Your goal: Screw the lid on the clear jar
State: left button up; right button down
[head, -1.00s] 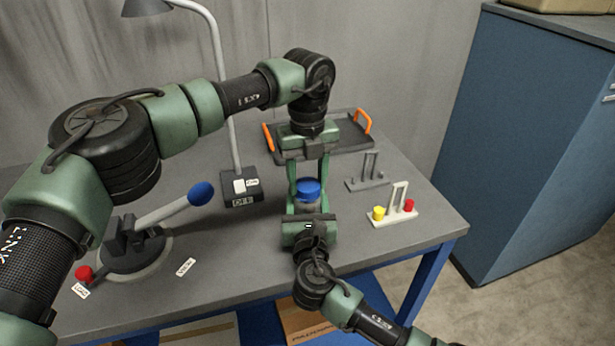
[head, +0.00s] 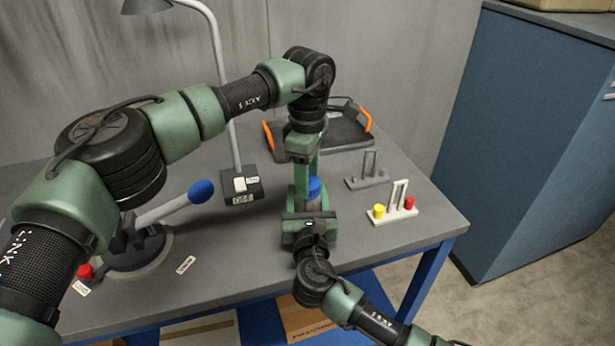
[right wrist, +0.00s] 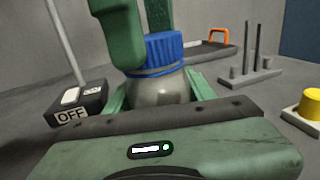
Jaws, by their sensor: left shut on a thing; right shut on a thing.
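The blue lid (head: 315,187) sits level on the mouth of the clear jar (head: 313,207), which stands upright near the table's front. The ribbed lid (right wrist: 166,50) and greyish jar (right wrist: 160,91) show larger in the right wrist view. My left gripper (head: 309,184) points down from above and is shut on the lid; its fingers partly cover it. My right gripper (head: 311,208) reaches in from the front and is shut on the jar, with a finger on each side. I cannot tell how tightly the lid is threaded.
A desk lamp with a switch base (head: 241,188) stands left of the jar. A lever with a blue knob (head: 201,192) is farther left. A grey stand (head: 367,179) and a pale stand with yellow and red pegs (head: 394,216) are right. A dark tray (head: 345,134) with orange handles lies behind.

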pick_arm(q)
jog(key=m, duration=1.7)
jog(key=shift+w, duration=0.1)
jog(key=o, duration=1.3)
jog(key=shift+r, duration=2.25)
jog(key=shift+c, duration=0.4)
